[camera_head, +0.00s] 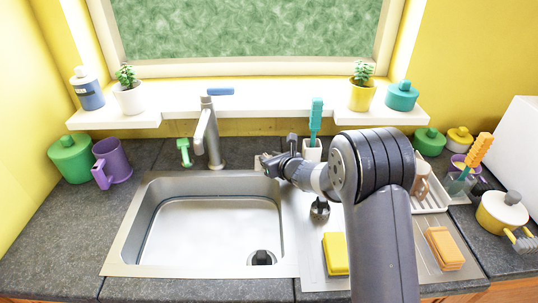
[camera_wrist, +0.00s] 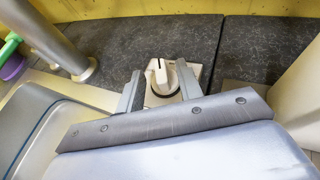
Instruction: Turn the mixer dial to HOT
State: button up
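The mixer dial (camera_wrist: 160,78) is a round white knob with a raised grip and a dark ring around its base. It sits on a pale square plate behind the sink. My gripper (camera_wrist: 159,70) is open, with one finger on each side of the dial in the wrist view. I cannot tell whether the fingers touch it. In the head view my gripper (camera_head: 272,161) is at the sink's back right corner and hides most of the dial. HOT markings and the dial's setting are not readable.
The faucet (camera_head: 207,135) stands left of the dial, beside the sink (camera_head: 120,250). A pot with a teal brush (camera_head: 316,118) stands close behind my wrist. A yellow sponge (camera_head: 336,254) lies right of the basin. A windowsill (camera_head: 250,98) with plants runs along the back.

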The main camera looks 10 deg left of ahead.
jog(key=shift+w+a+f, duration=0.3)
jog(key=shift+w+a, duration=0.05)
jog(key=shift+w, duration=0.1)
grip_shut()
